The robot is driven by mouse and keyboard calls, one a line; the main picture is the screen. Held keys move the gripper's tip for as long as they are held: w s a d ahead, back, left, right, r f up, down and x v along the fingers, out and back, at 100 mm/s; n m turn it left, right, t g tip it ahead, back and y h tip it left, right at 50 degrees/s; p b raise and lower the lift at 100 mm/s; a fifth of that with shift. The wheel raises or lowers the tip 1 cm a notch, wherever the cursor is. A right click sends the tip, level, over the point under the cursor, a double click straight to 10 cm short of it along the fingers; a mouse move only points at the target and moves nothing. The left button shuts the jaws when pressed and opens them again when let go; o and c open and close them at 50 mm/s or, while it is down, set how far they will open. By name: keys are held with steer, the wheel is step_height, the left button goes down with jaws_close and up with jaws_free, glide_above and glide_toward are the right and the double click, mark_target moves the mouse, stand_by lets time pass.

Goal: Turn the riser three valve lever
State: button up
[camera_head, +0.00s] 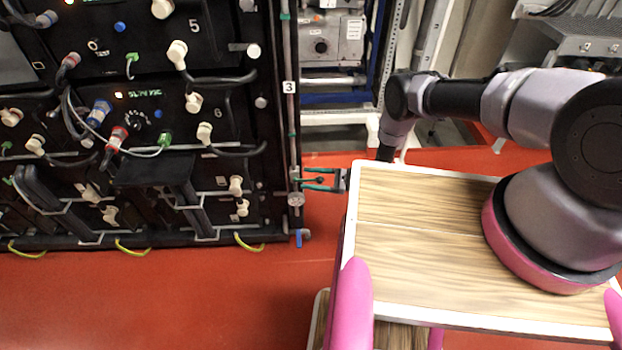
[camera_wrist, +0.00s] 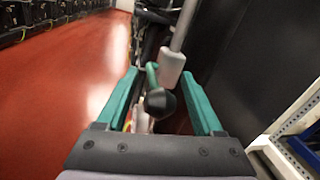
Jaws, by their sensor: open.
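The riser three pipe (camera_head: 291,130) runs upright at the right edge of the black rack, with a "3" label (camera_head: 289,87). Its valve lever shows in the wrist view as a green arm with a black knob (camera_wrist: 160,102). My gripper (camera_head: 304,179) has green fingers and reaches left to the pipe's lower part. In the wrist view my gripper (camera_wrist: 158,78) is open, with the lever and knob between its fingers. A gap shows on both sides of the knob; I see no clear contact. In the head view the lever is small and partly hidden by the fingers.
A round gauge (camera_head: 296,199) and a small blue handle (camera_head: 299,239) sit below on the pipe. The black rack (camera_head: 230,110) with cables stands to the left. My wood-topped deck is at the right. Red floor (camera_head: 150,300) is open in front of the rack.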

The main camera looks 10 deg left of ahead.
steer(key=shift+c, duration=0.2)
jaws_close()
steer(key=shift+w, duration=0.15)
stand_by(1.0)
